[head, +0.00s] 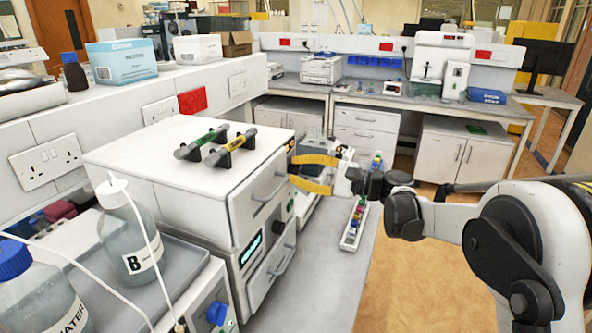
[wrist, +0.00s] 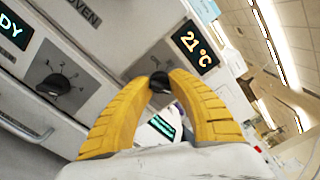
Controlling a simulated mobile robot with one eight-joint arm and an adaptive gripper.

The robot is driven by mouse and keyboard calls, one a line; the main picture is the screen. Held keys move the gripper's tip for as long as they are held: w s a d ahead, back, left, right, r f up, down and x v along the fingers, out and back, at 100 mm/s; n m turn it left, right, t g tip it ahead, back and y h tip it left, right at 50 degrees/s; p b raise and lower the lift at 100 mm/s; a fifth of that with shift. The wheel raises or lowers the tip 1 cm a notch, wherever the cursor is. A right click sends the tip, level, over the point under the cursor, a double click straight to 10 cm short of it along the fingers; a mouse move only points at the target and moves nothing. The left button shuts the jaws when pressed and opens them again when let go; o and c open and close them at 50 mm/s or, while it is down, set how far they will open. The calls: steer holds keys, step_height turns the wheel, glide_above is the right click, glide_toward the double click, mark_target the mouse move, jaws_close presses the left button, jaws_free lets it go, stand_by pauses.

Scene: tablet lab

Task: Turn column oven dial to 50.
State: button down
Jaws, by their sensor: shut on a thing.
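The column oven panel (wrist: 108,45) shows in the wrist view, tilted, with part of the word OVEN and a lit display (wrist: 195,45) reading 21 °C. Its dark round dial (wrist: 159,82) sits just beside that display. My gripper (wrist: 159,84) has its two yellow fingers closed on the dial from both sides. The fingertips cover much of it, so its pointer and scale cannot be read. In the head view my gripper (head: 292,173) is at the front right of the white instrument stack (head: 150,175); the oven dial is hidden there.
A second black dial (wrist: 63,85) with a number scale lies left of the fingers, near a READY display (wrist: 14,32). The stack has drawer handles (head: 281,262). A narrow tray of coloured vials (head: 353,228) stands on the bench right of it. Glass bottles (head: 130,235) stand at the left.

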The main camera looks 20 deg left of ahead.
steer(key=c, duration=1.4)
jaws_free()
steer(key=shift+c, duration=0.2)
steer(key=s+d, duration=0.1)
steer(key=d, duration=1.1)
